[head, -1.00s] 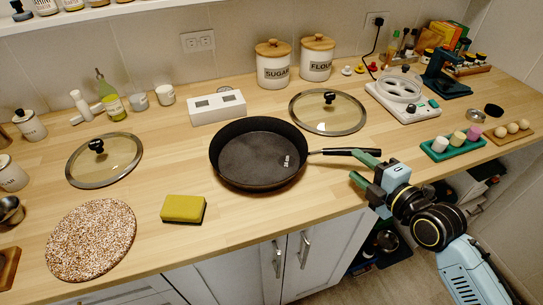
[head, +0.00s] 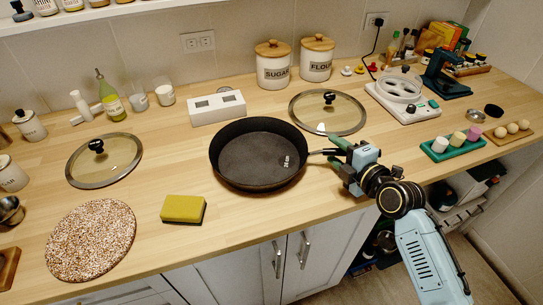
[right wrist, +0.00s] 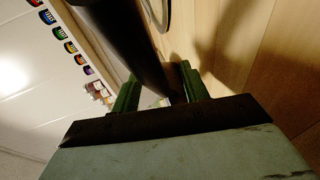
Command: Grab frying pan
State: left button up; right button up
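The black frying pan (head: 258,153) sits flat on the wooden counter, and its handle points right. My right gripper (head: 336,153) is at the handle, coming from the right, with one finger on each side of it. In the right wrist view the dark handle (right wrist: 135,45) runs between the two green fingers (right wrist: 160,92). The fingers stand apart, and a gap shows between the handle and the right-hand finger. The outer part of the handle is hidden by the gripper in the head view. My left gripper is not in view.
A glass lid (head: 328,112) lies just behind the handle. A yellow sponge (head: 183,208) and a round speckled board (head: 91,239) lie left of the pan. A green tray (head: 453,143) is to the right. The counter in front of the pan is clear.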

grip_shut()
dwell(1.2)
jog(key=shift+r, duration=0.25)
